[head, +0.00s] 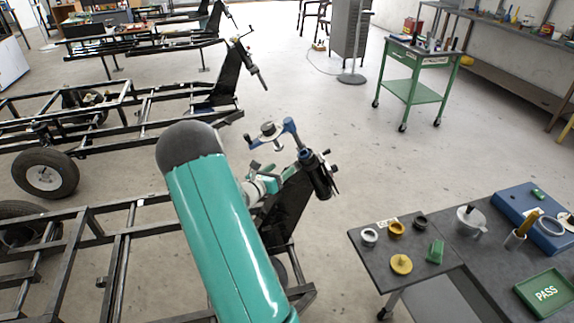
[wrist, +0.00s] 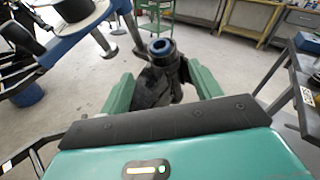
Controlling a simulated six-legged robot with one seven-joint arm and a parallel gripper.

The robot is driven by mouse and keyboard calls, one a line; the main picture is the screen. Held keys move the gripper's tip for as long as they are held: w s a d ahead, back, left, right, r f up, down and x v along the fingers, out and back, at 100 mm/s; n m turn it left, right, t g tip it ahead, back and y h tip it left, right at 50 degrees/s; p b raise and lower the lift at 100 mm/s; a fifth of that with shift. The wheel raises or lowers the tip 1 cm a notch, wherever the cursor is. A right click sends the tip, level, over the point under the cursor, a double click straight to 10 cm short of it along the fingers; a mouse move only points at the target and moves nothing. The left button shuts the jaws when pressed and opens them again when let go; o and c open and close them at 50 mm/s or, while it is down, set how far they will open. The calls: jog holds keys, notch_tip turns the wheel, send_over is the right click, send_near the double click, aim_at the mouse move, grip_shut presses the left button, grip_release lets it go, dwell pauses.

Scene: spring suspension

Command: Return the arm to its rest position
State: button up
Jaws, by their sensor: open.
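My teal arm (head: 215,225) reaches forward over a black chassis frame, its grey rounded joint uppermost. My gripper (wrist: 158,76) is open, with its two green fingers apart in the wrist view. A black cylindrical strut with a blue top (wrist: 162,50) shows between and beyond the fingers, with nothing visibly gripped. In the head view the strut (head: 318,178) stands tilted at the chassis end, beside a blue suspension arm (head: 290,132).
A dark worktable (head: 466,262) at right holds rings, a green PASS tray (head: 546,293) and a blue case (head: 535,215). A green cart (head: 418,75) stands farther back. More chassis frames (head: 130,120) fill the left. Floor between cart and chassis is clear.

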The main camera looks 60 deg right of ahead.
jog(key=shift+a, duration=0.35)
jog(key=a+r+m+y, duration=0.3)
jog(key=a+r+m, duration=0.3)
jog(key=a, duration=0.4)
jog(key=a+r+m+y, duration=0.3)
jog(key=a+r+m, duration=0.35)
jog(key=a, duration=0.25)
jog(key=s+a+r+m+t+y, duration=0.2)
jog(key=a+r+y, duration=0.1)
jog(key=a, duration=0.8)
jog(key=s+a+r+m+t+y, duration=0.2)
jog(key=a+t+y, duration=0.1)
jog(key=a, duration=0.9)
jog(key=s+a+r+m+t+y, duration=0.2)
jog(key=s+a+r+m+y, duration=0.1)
jog(key=a, duration=0.8)
jog(key=shift+a+r+t+y, duration=0.3)
jog(key=shift+y, duration=0.6)
jog(key=shift+s, duration=0.1)
jog(key=shift+c, duration=0.4)
